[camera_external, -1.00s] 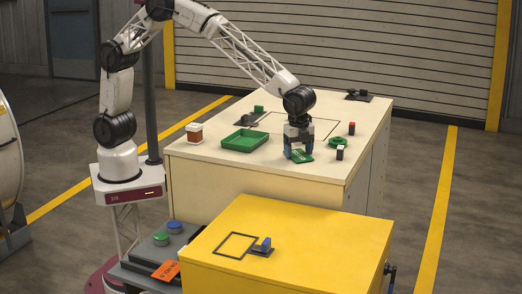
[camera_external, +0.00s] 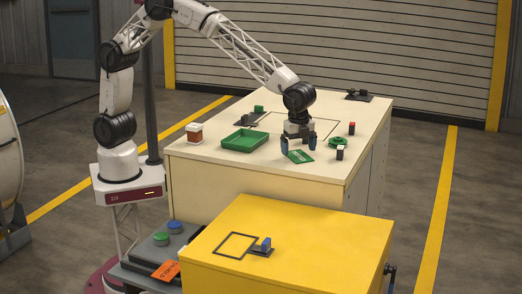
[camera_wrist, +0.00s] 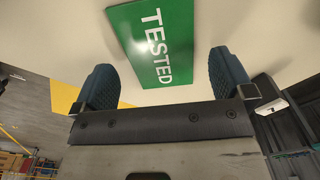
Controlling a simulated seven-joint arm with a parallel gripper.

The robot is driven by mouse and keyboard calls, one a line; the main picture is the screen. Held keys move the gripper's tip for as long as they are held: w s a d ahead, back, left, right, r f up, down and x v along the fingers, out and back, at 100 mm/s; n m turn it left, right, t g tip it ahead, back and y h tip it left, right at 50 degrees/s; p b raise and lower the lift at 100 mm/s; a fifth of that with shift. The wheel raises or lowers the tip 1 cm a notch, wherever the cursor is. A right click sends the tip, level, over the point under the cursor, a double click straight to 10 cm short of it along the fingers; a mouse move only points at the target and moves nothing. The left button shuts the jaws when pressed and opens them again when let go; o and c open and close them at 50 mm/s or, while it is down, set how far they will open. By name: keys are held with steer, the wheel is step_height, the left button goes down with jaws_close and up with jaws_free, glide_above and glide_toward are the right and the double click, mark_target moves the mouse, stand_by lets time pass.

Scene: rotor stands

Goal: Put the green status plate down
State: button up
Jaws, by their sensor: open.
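The green status plate (camera_external: 301,156) lies flat on the cream table top (camera_external: 225,171), near its front edge. In the wrist view the plate (camera_wrist: 153,40) shows the white word "TESTED". My gripper (camera_external: 298,145) is just above and behind the plate, pointing down. In the wrist view its two blue fingers stand wide apart (camera_wrist: 162,82), one on each side of the plate's near end. Nothing is between the fingertips, and the plate looks free of them.
A green tray (camera_external: 245,140) stands left of my gripper, with a brown-and-white block (camera_external: 194,133) further left. A green ring-shaped part (camera_external: 338,141) and small posts (camera_external: 340,153) stand close on the right. A lower yellow cabinet (camera_external: 320,240) is in front.

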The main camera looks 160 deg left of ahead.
mark_target(297, 156)
step_height(297, 156, up, 11)
stand_by(0.5)
steer(key=shift+f, duration=0.1)
stand_by(0.7)
steer(key=s+d+r, duration=0.3)
steer(key=d, duration=0.9)
steer(key=s+d+r+t, duration=0.1)
steer(key=s+d+r, duration=0.3)
steer(key=d, duration=0.8)
steer(key=s+d+r, duration=0.3)
steer(key=d, duration=0.9)
steer(key=s+d+f, duration=0.3)
steer(key=s+d, duration=0.7)
steer(key=s, duration=0.3)
steer(key=s+d+f+t, duration=0.1)
steer(key=s+d+f, duration=0.2)
steer(key=s+d, duration=0.8)
steer(key=shift+s+t, duration=0.3)
steer(key=shift+s, duration=0.9)
